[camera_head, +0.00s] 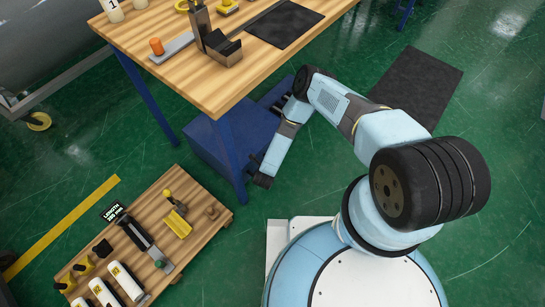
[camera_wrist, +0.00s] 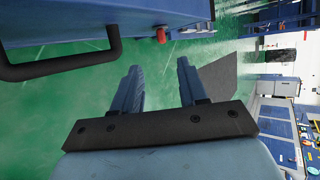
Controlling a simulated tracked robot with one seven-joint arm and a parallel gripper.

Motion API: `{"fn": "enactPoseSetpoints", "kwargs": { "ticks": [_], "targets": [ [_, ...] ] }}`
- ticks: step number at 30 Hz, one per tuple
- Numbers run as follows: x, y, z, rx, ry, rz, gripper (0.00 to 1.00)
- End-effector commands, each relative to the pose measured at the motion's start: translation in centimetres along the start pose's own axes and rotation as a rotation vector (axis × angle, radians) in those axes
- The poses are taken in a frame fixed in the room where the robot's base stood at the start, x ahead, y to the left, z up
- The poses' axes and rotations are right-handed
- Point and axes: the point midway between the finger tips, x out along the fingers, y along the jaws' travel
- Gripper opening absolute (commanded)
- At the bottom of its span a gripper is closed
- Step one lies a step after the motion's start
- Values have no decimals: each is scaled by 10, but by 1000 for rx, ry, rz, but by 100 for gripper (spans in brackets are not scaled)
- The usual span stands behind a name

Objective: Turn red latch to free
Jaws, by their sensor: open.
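The red latch (camera_wrist: 161,35) is a small red piece at the edge of a blue box (camera_wrist: 60,20) in the wrist view, at the top centre. My gripper (camera_wrist: 158,66) is open and empty. Its two fingers point toward the red latch, which stands beyond the tips and apart from them. In the head view my gripper (camera_head: 258,168) is low down, beside the blue box (camera_head: 205,140) under the table. The red latch cannot be made out in the head view.
A black bar handle (camera_wrist: 60,66) juts out at the left of the wrist view, near my fingers. A wooden table (camera_head: 205,85) with blue legs stands over the box. A low wooden board (camera_head: 190,235) with tools lies at lower left.

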Motion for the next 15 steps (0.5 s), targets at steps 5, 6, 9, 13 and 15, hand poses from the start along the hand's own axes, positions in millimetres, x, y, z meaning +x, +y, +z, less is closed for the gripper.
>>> {"fn": "enactPoseSetpoints", "kwargs": {
  "ticks": [5,6,9,13,15],
  "targets": [
    [-1,0,0,0,0,0,43],
    [-1,0,0,0,0,0,43],
    [-1,0,0,0,0,0,46],
    [7,1,-3,2,11,23,59],
    [17,2,-8,5,28,59,66]
  ]
}}
